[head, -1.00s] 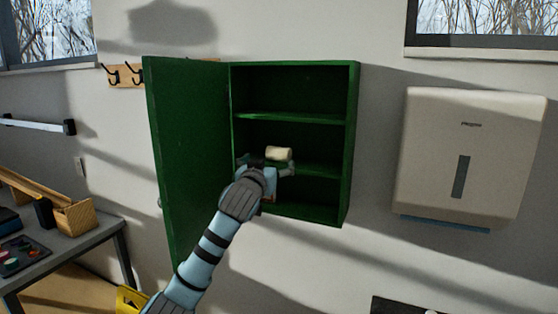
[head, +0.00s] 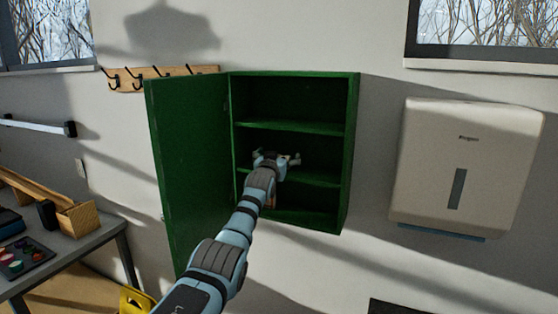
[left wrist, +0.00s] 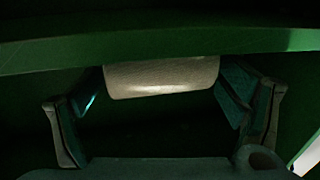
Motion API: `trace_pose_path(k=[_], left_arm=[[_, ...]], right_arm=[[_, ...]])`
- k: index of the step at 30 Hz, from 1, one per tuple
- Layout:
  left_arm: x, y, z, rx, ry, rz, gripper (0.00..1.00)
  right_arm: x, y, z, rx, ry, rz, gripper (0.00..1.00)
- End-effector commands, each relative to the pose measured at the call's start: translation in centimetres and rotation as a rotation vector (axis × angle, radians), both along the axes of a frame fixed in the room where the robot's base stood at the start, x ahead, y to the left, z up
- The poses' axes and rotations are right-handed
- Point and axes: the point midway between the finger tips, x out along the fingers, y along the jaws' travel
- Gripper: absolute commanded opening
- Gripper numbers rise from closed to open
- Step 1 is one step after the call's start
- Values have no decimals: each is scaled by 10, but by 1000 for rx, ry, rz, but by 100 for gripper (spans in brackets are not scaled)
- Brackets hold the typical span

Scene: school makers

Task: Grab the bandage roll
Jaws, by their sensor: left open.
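The bandage roll (left wrist: 160,76) is a pale, off-white cylinder inside the green wall cabinet (head: 355,150). In the left wrist view it lies between the two fingers of my left gripper (left wrist: 160,100), which stand apart on either side of it. In the head view my left gripper (head: 277,158) reaches into the cabinet's middle compartment and hides the roll. The left gripper is open. Whether its fingers touch the roll's ends is hard to tell. My right gripper is not in view.
The cabinet's green door (head: 190,160) stands open on the left. A green shelf edge (left wrist: 160,47) crosses above the roll in the wrist view. A paper towel dispenser (head: 468,165) hangs to the right, and coat hooks (head: 130,80) are at upper left.

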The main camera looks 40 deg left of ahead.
Motion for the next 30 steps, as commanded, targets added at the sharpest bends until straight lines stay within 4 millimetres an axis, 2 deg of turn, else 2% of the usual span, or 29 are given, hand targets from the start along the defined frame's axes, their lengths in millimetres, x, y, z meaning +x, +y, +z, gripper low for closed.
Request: trace_pose_path(k=[6,12,15,25,30], left_arm=[[0,0,-1,0,1,0,89],[0,0,-2,-1,2,1,57],[0,0,-2,-1,2,1,45],[0,0,-1,-1,3,0,45],[1,-4,10,-2,1,-4,45]], right_arm=[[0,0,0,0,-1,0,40],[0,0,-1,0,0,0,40],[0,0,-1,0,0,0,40],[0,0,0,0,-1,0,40],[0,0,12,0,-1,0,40]])
